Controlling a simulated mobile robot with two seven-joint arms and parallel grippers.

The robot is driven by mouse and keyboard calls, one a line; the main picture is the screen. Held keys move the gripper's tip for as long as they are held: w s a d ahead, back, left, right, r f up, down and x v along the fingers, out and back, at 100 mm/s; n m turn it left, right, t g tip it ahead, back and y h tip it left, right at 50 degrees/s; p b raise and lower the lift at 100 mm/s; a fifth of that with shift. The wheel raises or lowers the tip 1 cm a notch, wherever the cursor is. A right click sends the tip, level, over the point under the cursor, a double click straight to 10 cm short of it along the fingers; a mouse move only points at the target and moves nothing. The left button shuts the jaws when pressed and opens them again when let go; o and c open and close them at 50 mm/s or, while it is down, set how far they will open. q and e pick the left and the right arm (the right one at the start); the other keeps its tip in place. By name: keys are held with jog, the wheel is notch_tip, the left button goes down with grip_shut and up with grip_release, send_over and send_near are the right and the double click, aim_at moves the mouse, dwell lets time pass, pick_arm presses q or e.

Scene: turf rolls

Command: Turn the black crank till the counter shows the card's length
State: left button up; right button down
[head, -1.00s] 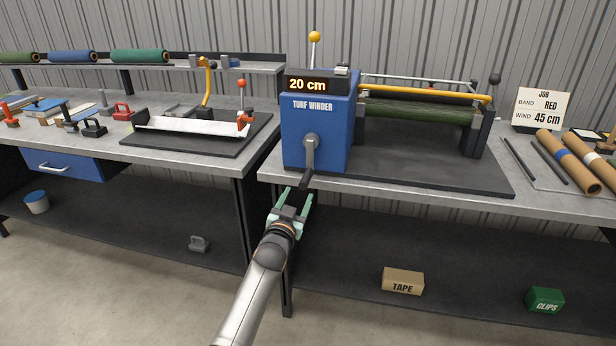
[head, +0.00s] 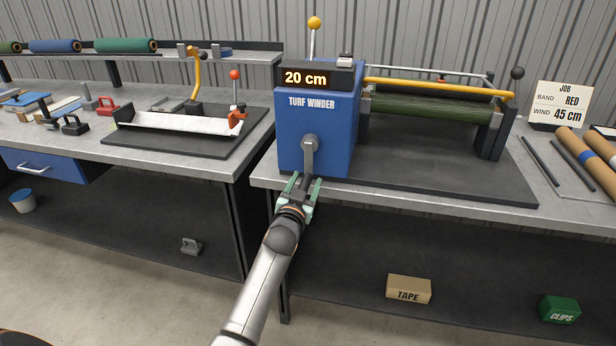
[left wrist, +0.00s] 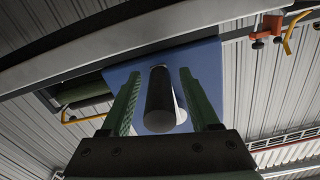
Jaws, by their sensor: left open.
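The blue turf winder (head: 318,135) stands on the right bench, its counter (head: 306,78) reading 20 cm. Its crank (head: 310,155) is a grey arm hanging down with a black handle at its lower end. My left gripper (head: 303,183) is open at the handle. In the left wrist view the black handle (left wrist: 160,98) lies between the two green fingers (left wrist: 158,100), with a gap showing on each side. My right gripper is not in view.
The winder's base plate (head: 440,182) carries a green turf roll (head: 425,110) under a yellow bar (head: 440,88). Brown tubes (head: 590,165) lie at the right. The left bench holds a white trough (head: 180,122) and red and black clamps. A tape box (head: 408,290) sits on the lower shelf.

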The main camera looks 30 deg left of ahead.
pick_arm(q)
jog(key=shift+w, duration=0.25)
grip_shut()
dwell(0.4)
dwell(0.9)
